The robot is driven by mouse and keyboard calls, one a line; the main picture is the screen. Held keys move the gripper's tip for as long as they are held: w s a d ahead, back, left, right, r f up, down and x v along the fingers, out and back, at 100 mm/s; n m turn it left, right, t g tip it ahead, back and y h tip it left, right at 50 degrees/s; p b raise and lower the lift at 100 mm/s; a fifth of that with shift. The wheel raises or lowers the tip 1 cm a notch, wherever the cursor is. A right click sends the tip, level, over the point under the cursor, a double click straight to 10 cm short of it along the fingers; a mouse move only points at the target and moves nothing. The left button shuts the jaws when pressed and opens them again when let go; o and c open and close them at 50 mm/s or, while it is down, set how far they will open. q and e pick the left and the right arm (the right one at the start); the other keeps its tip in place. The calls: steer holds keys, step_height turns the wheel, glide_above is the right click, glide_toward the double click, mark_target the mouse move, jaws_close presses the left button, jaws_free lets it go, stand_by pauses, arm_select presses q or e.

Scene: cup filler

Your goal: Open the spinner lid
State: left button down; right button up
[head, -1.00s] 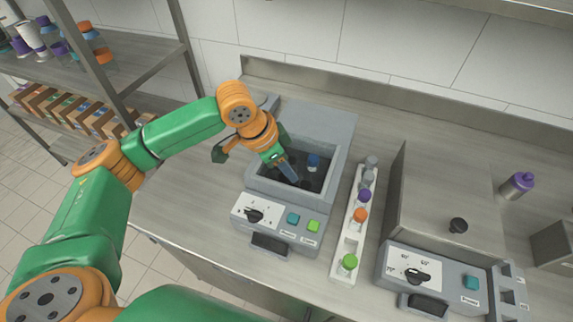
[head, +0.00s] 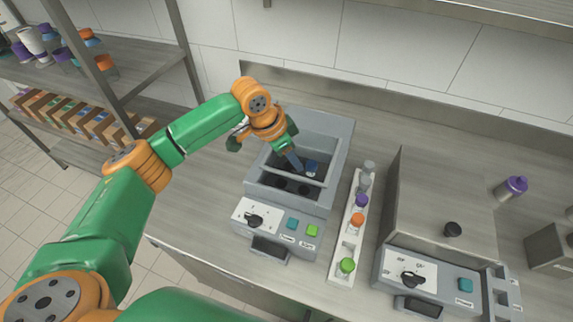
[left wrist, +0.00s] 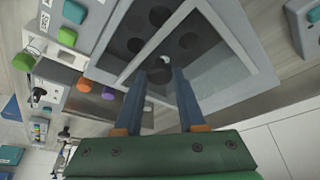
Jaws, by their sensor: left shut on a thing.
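The spinner (head: 235,215) is a grey box with a dark well and a knob and buttons on its front panel. Its lid (head: 310,178), a grey frame around a clear pane, is tilted up, its front edge raised above the well. My left gripper (head: 297,168) reaches down at the lid and is shut on it; the exact contact is hard to see. In the left wrist view the two fingers (left wrist: 159,75) stand apart in front of the lid's pane. Dark round holes show in the well. My right gripper is not in view.
A white rack (head: 342,245) with several capped tubes stands right of the spinner. A second grey machine (head: 440,210) is further right, with a purple-capped bottle (head: 512,187) behind it. A shelf (head: 130,75) stands at the left.

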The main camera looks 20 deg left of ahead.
mark_target(304, 156)
arm_select(q)
steer(key=w, duration=0.3)
steer(key=shift+w+d+r, duration=0.15)
steer(key=shift+w, duration=0.4)
steer(key=c, duration=0.5)
jaws_free()
steer(key=shift+s, duration=0.1)
steer(key=b+v, duration=0.1)
steer(key=v, duration=0.6)
steer(key=shift+b, duration=0.3)
